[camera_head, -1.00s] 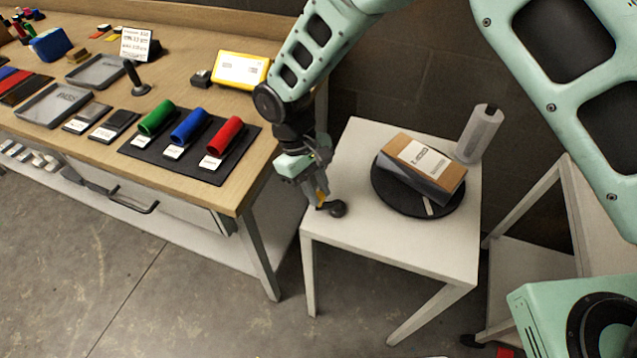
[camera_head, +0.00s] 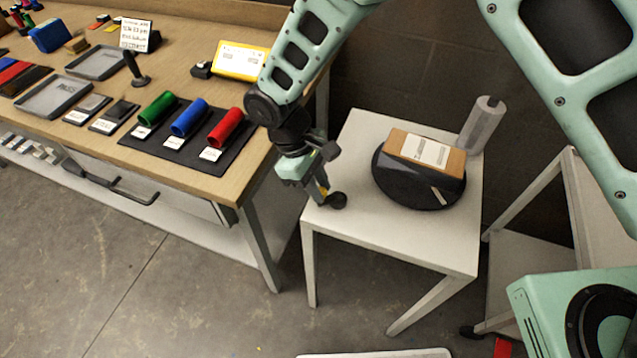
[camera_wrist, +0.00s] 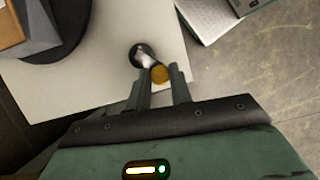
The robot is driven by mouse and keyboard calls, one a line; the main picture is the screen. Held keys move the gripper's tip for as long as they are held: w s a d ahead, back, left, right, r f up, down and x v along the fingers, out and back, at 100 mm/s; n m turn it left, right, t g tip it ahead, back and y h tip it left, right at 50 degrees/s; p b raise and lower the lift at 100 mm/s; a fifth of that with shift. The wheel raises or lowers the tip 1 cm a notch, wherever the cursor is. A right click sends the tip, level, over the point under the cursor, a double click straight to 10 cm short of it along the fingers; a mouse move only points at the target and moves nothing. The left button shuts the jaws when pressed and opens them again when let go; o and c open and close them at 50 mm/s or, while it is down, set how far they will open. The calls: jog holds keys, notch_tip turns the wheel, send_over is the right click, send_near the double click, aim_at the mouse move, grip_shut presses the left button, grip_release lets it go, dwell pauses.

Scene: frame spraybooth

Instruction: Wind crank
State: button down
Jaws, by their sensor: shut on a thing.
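The crank (camera_head: 336,200) has a dark round hub near the front left corner of the small white table; in the wrist view its hub (camera_wrist: 141,54) shows with a pale arm and a yellow-orange knob (camera_wrist: 160,74). My gripper (camera_head: 322,194) is over that corner, shut on the knob; its two fingers (camera_wrist: 161,88) stand on either side of it in the wrist view. A black round turntable (camera_head: 418,192) on the same table carries a brown-topped box (camera_head: 426,151) with a white label. The box's front side is dark.
A grey cylinder (camera_head: 482,124) stands at the table's back right. A wooden bench (camera_head: 215,182) on the left holds red, blue and green rolls on a dark mat. The white tabletop's (camera_head: 400,237) front is clear.

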jog(key=c, duration=1.3)
grip_release()
jog(key=b+v, duration=0.2)
jog(key=v, duration=1.5)
jog(key=shift+r, duration=0.2)
jog(key=s+d+m+y, duration=0.1)
jog(key=s+d, duration=0.5)
jog(key=s+d+r+m+t+y, duration=0.1)
jog(key=s+d+m+y, duration=0.1)
jog(key=s+d, duration=0.4)
jog(key=s+d+r+m+t+y, duration=0.1)
jog(key=s+d+m, duration=0.1)
jog(key=s+d, duration=0.5)
jog(key=shift+s+y, duration=0.3)
jog(key=shift+s, duration=0.05)
